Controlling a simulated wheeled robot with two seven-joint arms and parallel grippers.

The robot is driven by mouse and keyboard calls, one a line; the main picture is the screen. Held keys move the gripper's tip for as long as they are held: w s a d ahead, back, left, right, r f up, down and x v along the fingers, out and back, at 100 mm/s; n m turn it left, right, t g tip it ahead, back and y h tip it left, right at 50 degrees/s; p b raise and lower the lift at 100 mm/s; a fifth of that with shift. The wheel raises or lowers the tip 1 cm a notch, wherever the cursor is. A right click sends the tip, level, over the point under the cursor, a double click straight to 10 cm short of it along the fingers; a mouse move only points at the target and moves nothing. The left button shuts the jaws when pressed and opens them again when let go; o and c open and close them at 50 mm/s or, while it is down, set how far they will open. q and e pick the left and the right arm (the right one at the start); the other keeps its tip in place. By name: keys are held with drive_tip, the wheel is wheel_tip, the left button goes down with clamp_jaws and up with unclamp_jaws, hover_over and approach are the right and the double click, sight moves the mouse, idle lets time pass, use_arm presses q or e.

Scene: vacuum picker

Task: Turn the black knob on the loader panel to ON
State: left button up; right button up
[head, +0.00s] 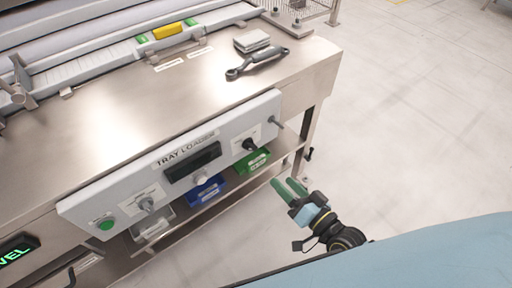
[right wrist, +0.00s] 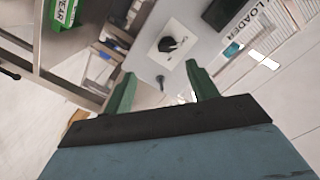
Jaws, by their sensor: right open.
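The black knob (head: 249,144) sits on a white plate at the right end of the grey loader panel (head: 120,189), labelled TRAY LOADER. In the right wrist view the black knob (right wrist: 168,44) is beyond the fingertips, near the top middle. Its ON mark is too small to read. My right gripper (head: 290,190) has green fingers and is open and empty, to the right of and below the knob in the head view, apart from it. The fingers also show in the right wrist view (right wrist: 160,82). My left gripper is out of view.
The panel also carries a green button (head: 106,223), a grey knob (head: 147,203), a dark display (head: 192,162) and a pale knob (head: 200,178). A short rod (head: 280,124) sticks out near its right end. Green (head: 254,162) and blue (head: 207,190) bins sit below. Floor at right is clear.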

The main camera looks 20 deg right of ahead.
sight(254, 148)
drive_tip(key=shift+m+t, duration=0.3)
drive_tip(key=shift+t, duration=0.1)
drive_tip(key=x, duration=0.4)
drive_tip(key=r+b+x, duration=0.1)
drive_tip(key=x, duration=0.7)
drive_tip(key=shift+r+b, duration=0.2)
drive_tip(key=shift+b, duration=0.2)
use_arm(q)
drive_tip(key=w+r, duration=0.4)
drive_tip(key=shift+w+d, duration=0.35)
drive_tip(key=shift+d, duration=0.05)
use_arm(e)
drive_tip(key=shift+w+a, duration=0.25)
drive_tip(key=shift+w, duration=0.4)
drive_tip(key=c, duration=1)
